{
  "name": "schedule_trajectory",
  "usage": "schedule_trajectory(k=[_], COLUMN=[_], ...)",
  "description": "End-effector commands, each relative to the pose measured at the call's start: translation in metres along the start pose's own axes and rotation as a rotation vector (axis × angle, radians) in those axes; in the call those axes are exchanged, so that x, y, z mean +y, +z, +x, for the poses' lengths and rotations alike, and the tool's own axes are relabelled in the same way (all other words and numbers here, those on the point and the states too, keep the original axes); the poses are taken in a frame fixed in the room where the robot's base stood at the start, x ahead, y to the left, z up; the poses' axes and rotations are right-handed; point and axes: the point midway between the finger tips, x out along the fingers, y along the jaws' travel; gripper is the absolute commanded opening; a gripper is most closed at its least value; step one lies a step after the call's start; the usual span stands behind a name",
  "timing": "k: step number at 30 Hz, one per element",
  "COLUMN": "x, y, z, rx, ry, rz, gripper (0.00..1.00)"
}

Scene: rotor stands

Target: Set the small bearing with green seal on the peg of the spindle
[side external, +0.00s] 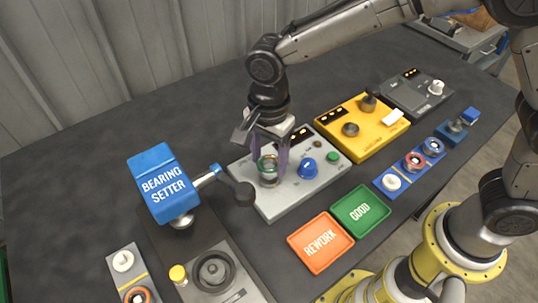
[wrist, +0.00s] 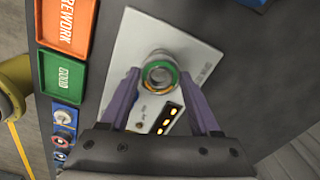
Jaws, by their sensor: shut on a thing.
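The small bearing with the green seal (side external: 267,160) is between the two purple fingers of my gripper (side external: 268,167), which is shut on it. In the wrist view the bearing (wrist: 161,72) appears as a green-edged ring between the fingertips (wrist: 160,76). The silver spindle (side external: 268,180) stands on the light grey panel, directly under the bearing in the side view. In the wrist view the bearing covers most of the spindle. I cannot tell whether the peg is inside the bearing's hole or just below it.
The light grey panel (side external: 285,205) also carries a blue knob (side external: 308,168) and a green button (side external: 333,157). A blue bearing setter (side external: 160,185) with a black-knobbed lever (side external: 245,193) stands left. A yellow panel (side external: 375,140) is right. Orange REWORK (side external: 320,262) and green GOOD (side external: 360,232) trays lie in front.

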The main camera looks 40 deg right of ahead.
Motion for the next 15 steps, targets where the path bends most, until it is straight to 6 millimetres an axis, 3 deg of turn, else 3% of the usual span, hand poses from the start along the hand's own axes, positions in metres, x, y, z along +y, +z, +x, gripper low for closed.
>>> schedule_trajectory(k=[15], x=[0.0], y=[0.0], z=[0.0037], rx=[0.0], ry=[0.0], rz=[0.0], gripper=[0.01])
